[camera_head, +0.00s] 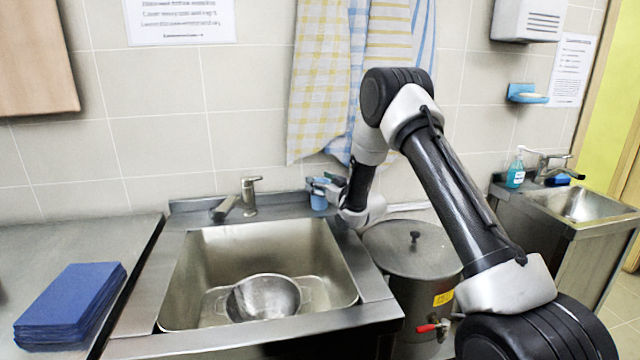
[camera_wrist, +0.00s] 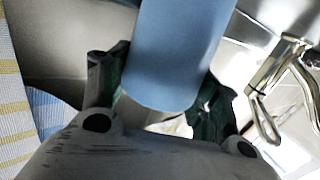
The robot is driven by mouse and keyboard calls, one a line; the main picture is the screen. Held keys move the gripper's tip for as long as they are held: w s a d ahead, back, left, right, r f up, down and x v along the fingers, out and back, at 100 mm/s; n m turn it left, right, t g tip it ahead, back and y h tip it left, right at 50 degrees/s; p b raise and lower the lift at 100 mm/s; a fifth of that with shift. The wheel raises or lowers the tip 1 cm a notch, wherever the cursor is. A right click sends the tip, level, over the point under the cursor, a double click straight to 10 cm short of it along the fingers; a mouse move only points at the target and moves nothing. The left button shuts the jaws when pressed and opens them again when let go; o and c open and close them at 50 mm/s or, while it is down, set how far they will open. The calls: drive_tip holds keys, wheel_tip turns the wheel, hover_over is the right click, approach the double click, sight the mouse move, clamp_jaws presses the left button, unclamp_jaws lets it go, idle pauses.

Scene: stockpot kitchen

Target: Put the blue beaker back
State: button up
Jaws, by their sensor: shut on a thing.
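The blue beaker (camera_head: 319,200) is at the back right corner of the sink in the head view. In the wrist view the blue beaker (camera_wrist: 178,50) is large and close, between the two fingers. My gripper (camera_head: 328,184) is shut on it. It also shows in the wrist view (camera_wrist: 160,100), with a dark finger on each side of the beaker. The beaker looks about upright in the head view. Whether its base touches the sink's back ledge (camera_head: 290,203) cannot be told.
The faucet (camera_head: 240,197) stands left of the beaker; it is close by in the wrist view (camera_wrist: 285,85). A metal bowl (camera_head: 264,297) lies in the sink. A lidded stockpot (camera_head: 412,250) stands right of the sink. Towels (camera_head: 325,80) hang behind my arm. Blue cloths (camera_head: 70,303) lie left.

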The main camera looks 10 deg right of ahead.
drive_tip(key=o, duration=1)
drive_tip(key=shift+c, duration=0.2)
drive_tip(key=shift+s+r, duration=0.1)
drive_tip(key=v, duration=1.2)
drive_tip(key=s+d+r+m+g+h, duration=0.1)
drive_tip(key=s+d+r+g+h, duration=0.2)
drive_tip(key=r, duration=0.4)
drive_tip(key=s+d+r+m+g+h, duration=0.1)
drive_tip(key=s+d+r+h, duration=0.2)
drive_tip(key=s+d+r, duration=0.25)
drive_tip(key=s+r+m+g, duration=0.1)
drive_tip(key=s+g, duration=0.3)
drive_tip(key=s, duration=1.4)
drive_tip(key=s+d+r+m+g+h, duration=0.1)
drive_tip(key=s+g, duration=0.3)
drive_tip(key=s, duration=1.5)
drive_tip(key=shift+d+r+m+h, duration=0.25)
drive_tip(key=shift+r+m, duration=0.25)
drive_tip(key=shift+r, duration=0.35)
